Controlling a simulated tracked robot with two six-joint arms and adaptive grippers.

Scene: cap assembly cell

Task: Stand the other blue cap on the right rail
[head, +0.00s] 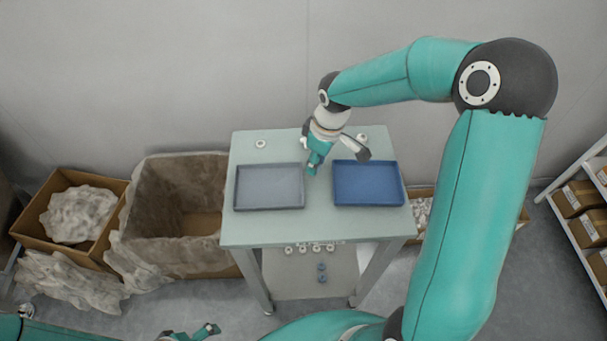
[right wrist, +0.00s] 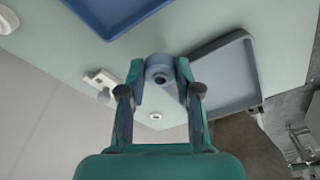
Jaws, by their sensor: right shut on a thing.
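My right gripper (head: 314,170) is over the table between the two trays, pointing down. In the right wrist view its fingers (right wrist: 160,82) are shut on a blue cap (right wrist: 158,66), a short round piece with a hole in its face. The cap is mostly hidden by the fingers in the head view. I cannot make out the right rail clearly. My left gripper (head: 208,330) is at the bottom edge, partly cut off, its opening unclear.
A grey tray (head: 238,203) is on the left of the table and a blue tray (head: 338,201) on the right. A white ring (head: 260,143) and a white fitting (right wrist: 98,80) are at the back edge. Several white round pieces (head: 303,250) line up beyond the front edge.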

